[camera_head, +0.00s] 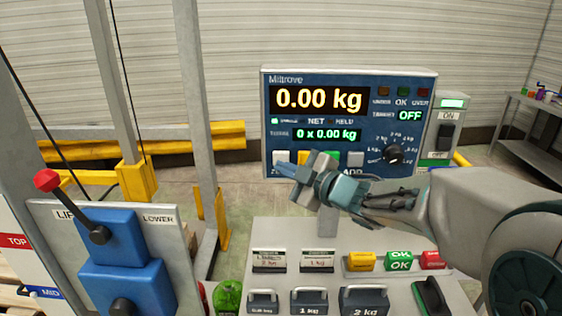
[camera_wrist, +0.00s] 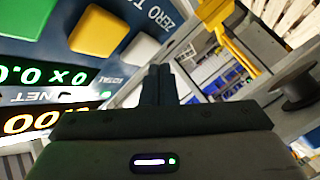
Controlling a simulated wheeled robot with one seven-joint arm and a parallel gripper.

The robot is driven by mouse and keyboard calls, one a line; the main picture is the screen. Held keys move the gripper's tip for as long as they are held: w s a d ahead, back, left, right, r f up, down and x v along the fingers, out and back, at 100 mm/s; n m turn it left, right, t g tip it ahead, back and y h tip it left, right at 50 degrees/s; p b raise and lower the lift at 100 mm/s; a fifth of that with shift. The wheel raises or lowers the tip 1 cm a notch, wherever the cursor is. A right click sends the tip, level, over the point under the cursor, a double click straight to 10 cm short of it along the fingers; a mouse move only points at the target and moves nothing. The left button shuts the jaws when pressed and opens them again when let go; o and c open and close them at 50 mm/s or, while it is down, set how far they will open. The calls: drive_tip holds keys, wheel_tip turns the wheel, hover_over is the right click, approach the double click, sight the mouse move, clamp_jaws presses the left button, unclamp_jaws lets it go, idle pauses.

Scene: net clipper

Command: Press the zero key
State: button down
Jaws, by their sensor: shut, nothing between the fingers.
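The scale panel (camera_head: 420,110) is a blue box reading 0.00 kg, with a total line of 0 x 0.00 kg. The zero key (camera_head: 281,157) is the pale key at the left end of its lower row; it also shows in the wrist view (camera_wrist: 140,47), near the word ZERO. My gripper (camera_head: 284,169) is shut and empty, just in front of the panel's lower left, with its tips close below the zero key in the head view. In the wrist view the closed fingers (camera_wrist: 159,72) lie below and right of that key. Whether they touch it is unclear.
A yellow key (camera_head: 302,157), a green key (camera_head: 329,157) and a grey key (camera_head: 355,158) stand right of the zero key. A knob (camera_head: 394,154) sits farther right. A lever box (camera_head: 120,240) stands at left; weights (camera_head: 308,300) lie on the desk below.

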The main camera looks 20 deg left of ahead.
drive_tip(key=shift+s, duration=0.1)
drive_tip(key=s, duration=0.2)
drive_tip(key=s+d+b, duration=0.1)
drive_tip(key=s, duration=0.1)
drive_tip(key=shift+s+d, duration=0.1)
drive_tip(key=shift+s, duration=0.2)
idle(0.8)
drive_tip(key=w+d+f+m+t+h, duration=0.1)
drive_tip(key=d+f+m+t+h, duration=0.15)
drive_tip(key=d+m+h, duration=0.55)
drive_tip(key=w+d+f+m+t+h, duration=0.1)
drive_tip(key=d+f+m+h, duration=0.3)
drive_tip(key=d, duration=0.8)
drive_tip(key=s+d+f+m+g+h, duration=0.1)
drive_tip(key=s+d+f+m+g, duration=0.1)
drive_tip(key=s, duration=0.4)
drive_tip(key=s+d+f+m+g+h, duration=0.1)
drive_tip(key=s+d+f+m+g, duration=0.2)
drive_tip(key=s, duration=0.4)
drive_tip(key=s+d+f+m+g, duration=0.3)
drive_tip(key=s+f+m+g, duration=0.1)
drive_tip(key=s, duration=0.2)
drive_tip(key=shift+s+m+h, duration=0.3)
drive_tip(key=shift+s+h, duration=0.05)
drive_tip(key=shift+h, duration=0.05)
